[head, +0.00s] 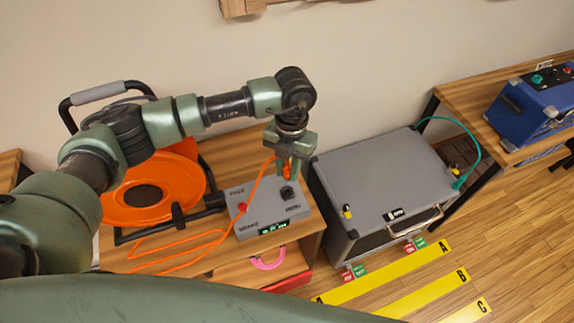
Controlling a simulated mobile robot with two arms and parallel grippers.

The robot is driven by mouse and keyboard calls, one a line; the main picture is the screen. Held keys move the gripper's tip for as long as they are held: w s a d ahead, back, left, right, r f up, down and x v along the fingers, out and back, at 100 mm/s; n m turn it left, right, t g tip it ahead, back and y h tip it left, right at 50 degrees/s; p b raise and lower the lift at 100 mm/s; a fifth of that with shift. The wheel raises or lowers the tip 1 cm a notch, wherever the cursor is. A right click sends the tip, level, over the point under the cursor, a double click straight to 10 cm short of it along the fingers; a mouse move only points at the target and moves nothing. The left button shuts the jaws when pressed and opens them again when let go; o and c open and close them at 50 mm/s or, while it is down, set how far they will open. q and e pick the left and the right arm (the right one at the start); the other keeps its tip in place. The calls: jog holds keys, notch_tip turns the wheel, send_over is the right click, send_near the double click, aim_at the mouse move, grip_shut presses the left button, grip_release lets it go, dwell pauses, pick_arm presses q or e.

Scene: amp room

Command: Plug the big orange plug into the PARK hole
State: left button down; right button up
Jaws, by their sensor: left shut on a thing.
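My left gripper (289,172) points down over the back right part of a small grey panel box (262,212). It is shut on the big orange plug (287,171), which is mostly hidden between the fingers. An orange cable (251,190) runs from the plug down to the left. The box top carries small labels, a red button (242,207), a black round part (287,192) just below the gripper and a lit green display (272,227). I cannot read which label says PARK, nor tell whether the plug touches the box. My right gripper is not in view.
An orange cable reel (152,205) on a black frame stands left of the box on a wooden table (196,262). A large grey case (385,180) stands close on the right. A pink handle-like loop (268,260) is at the front. A blue unit (530,112) sits far right.

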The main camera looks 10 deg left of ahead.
pick_arm(q)
jog(key=shift+w+a+f, duration=0.1)
jog(key=shift+w+f, duration=0.05)
jog(key=shift+f, duration=0.5)
jog(key=shift+f+b, duration=0.4)
jog(key=shift+b, duration=0.05)
jog(key=shift+f+b, duration=0.4)
jog(key=shift+f, duration=0.2)
jog(key=shift+f+b, duration=0.35)
jog(key=shift+f, duration=0.3)
jog(key=shift+f+b, duration=0.45)
jog(key=shift+f, duration=0.35)
jog(key=shift+f+b, duration=0.7)
jog(key=shift+f, duration=0.05)
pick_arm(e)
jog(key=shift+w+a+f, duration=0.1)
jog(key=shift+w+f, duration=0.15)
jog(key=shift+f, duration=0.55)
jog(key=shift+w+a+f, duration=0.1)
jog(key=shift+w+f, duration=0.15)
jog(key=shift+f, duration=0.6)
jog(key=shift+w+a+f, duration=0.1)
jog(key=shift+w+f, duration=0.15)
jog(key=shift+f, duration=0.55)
pick_arm(q)
jog(key=c, duration=1.1)
grip_release()
jog(key=shift+c, duration=0.2)
